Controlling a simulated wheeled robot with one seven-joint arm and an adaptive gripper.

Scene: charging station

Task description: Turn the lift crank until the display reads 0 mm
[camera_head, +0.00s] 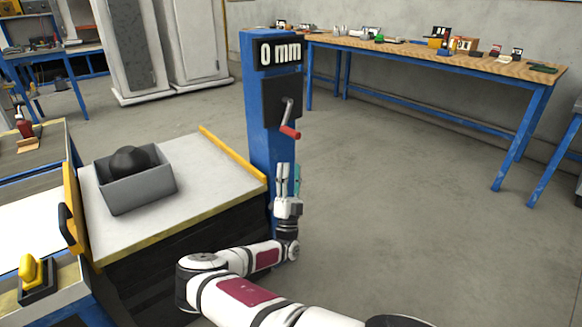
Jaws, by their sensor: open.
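The lift crank (288,115) is a grey metal arm with a red handle (290,132). It sits on a dark plate on the blue column (257,110), with the handle pointing down and slightly right. The display (279,52) near the top of the column reads 0 mm. My gripper (287,168) points up, open and empty, in front of the lower column. It is below the red handle and apart from it.
A lift platform (210,170) with yellow edges stands left of the column. It bears a grey bin (138,190) holding a dark round object (130,160). A wooden workbench (430,52) with small items stands at the back right. The floor at right is clear.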

